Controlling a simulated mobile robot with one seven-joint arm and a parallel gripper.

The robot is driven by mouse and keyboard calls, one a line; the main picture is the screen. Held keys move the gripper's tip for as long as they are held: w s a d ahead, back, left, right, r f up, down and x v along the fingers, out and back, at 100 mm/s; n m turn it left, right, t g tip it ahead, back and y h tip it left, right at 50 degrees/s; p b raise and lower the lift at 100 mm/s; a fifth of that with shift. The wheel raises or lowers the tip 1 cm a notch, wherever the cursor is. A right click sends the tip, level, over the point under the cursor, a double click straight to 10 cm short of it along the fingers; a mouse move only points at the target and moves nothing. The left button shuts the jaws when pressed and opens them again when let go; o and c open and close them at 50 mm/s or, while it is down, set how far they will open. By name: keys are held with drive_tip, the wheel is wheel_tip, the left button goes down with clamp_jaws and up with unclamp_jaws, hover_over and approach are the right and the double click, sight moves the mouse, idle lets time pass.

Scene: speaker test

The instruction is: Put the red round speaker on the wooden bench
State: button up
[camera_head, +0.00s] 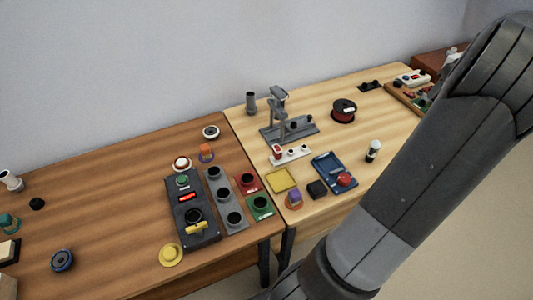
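A round dark-red thing with a black top (343,111) lies on the light wooden bench (385,120), right of the grey stand; it could be the red round speaker, but I cannot tell for certain. A smaller red round thing (345,180) sits in the blue tray (327,164) on the same bench. A darker brown wooden bench (110,220) adjoins it on the left. My arm crosses the right side of the view and hides part of the light bench. My gripper is not in view.
A black control box (192,212) and grey socket plate (226,200) are on the brown bench. The brown bench's middle left is clear.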

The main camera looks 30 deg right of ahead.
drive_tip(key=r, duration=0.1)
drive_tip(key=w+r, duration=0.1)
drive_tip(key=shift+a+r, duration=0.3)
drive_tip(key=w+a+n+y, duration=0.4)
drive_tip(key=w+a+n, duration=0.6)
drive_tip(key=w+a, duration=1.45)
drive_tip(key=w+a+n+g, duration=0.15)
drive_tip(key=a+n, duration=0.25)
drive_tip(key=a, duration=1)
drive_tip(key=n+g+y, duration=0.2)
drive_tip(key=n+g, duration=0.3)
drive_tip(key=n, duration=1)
hover_over(123, 231)
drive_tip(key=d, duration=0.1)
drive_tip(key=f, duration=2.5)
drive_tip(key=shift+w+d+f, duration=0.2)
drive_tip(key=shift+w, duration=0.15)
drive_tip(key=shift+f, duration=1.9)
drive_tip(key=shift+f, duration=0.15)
